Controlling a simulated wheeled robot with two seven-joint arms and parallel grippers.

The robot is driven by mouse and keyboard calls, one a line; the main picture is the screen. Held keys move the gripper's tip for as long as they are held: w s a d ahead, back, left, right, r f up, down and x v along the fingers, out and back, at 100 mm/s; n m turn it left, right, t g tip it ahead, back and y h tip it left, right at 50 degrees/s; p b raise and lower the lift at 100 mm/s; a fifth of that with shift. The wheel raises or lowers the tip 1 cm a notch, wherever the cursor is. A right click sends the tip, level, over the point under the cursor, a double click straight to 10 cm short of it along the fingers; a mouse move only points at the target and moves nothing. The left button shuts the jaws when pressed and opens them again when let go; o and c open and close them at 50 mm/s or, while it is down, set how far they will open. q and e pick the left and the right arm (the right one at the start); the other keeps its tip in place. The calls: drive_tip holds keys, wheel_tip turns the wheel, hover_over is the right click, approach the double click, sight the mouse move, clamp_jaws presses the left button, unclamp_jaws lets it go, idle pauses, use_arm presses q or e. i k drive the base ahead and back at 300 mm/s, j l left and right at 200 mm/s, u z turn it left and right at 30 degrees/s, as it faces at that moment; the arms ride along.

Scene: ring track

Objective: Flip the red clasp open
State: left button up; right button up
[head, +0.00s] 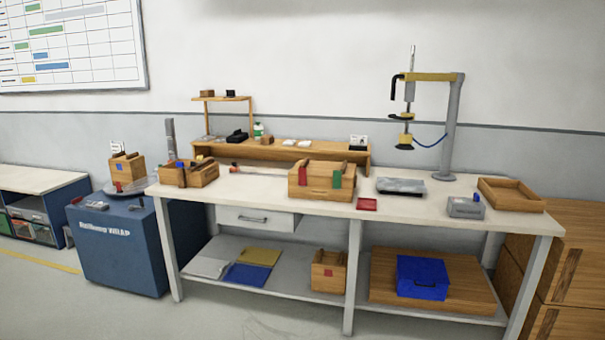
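A wooden box (318,186) stands on the workbench near its front edge, left of the middle of the bench top. A red piece (303,171), which looks like the red clasp, lies upright against the left part of its front. A green piece (337,179) sits on the right part of the same front. The red piece is too small to tell whether it is shut or open. A flat red piece (367,204) lies on the bench to the right of the box. Neither of my grippers shows.
The workbench (400,210) also bears a grey tray (401,186), a grey box (465,208), a wooden tray (511,194) and a grey press stand (451,130). Another wooden box (204,174) stands at the left end. The floor (110,315) in front is clear.

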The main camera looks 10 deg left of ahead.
sight(302, 173)
drive_tip(key=i+j+u, duration=0.1)
drive_tip(key=i+j, duration=0.2)
drive_tip(key=i, duration=0.3)
drive_tip(key=i+j+u, duration=0.1)
drive_tip(key=i+j, duration=0.2)
drive_tip(key=i, duration=0.3)
drive_tip(key=i+j+u, duration=0.1)
drive_tip(key=i, duration=0.5)
drive_tip(key=i+j+u, duration=0.15)
drive_tip(key=i+j, duration=0.15)
drive_tip(key=i, duration=0.35)
drive_tip(key=i+j+u, duration=0.1)
drive_tip(key=i, duration=0.5)
